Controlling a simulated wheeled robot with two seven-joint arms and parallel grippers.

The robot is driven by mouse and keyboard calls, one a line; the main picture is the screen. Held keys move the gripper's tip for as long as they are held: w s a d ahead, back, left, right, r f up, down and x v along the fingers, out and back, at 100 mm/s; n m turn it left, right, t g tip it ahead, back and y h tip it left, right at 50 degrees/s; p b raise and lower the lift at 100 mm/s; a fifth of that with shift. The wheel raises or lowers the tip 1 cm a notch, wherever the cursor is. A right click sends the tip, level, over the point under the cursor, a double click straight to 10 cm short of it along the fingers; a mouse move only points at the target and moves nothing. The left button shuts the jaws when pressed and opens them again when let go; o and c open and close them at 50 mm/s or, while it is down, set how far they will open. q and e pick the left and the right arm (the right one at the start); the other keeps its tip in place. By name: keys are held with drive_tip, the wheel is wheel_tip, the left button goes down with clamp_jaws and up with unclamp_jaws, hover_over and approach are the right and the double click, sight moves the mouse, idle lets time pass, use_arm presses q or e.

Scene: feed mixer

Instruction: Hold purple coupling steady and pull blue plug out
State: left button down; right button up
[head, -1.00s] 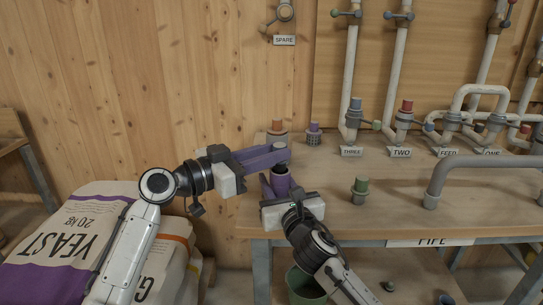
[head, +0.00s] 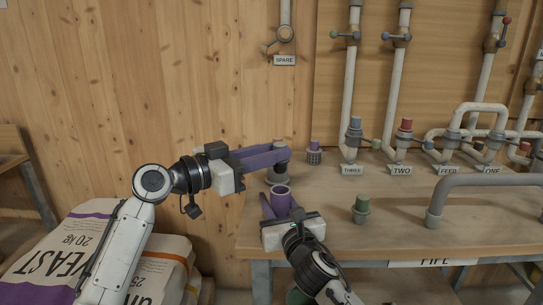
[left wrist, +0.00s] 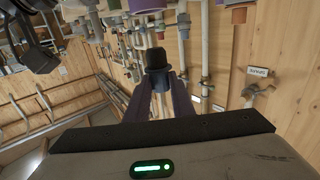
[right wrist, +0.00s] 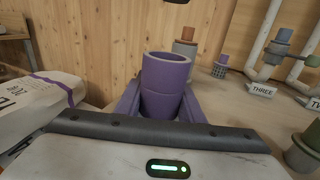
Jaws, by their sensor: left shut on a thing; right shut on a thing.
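My right gripper (head: 283,208) is shut on the purple coupling (head: 281,192), which stands upright. In the right wrist view the purple coupling (right wrist: 166,80) shows an open, empty-looking top between the fingers. My left gripper (head: 284,152) is above the coupling, its long purple fingers reaching in from the left. In the left wrist view it is shut on a dark plug (left wrist: 156,59), which looks almost black in the shade; I take it for the blue plug. The plug is clear of the coupling.
A grey fitting with an orange-brown top (right wrist: 185,46) stands close behind the coupling. A purple-topped fitting (head: 314,151) and a green fitting (head: 361,206) stand on the wooden bench (head: 400,215). Pipes with valves rise at the back right. Sacks (head: 85,240) lie at the left.

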drive_tip(key=o, duration=1.3)
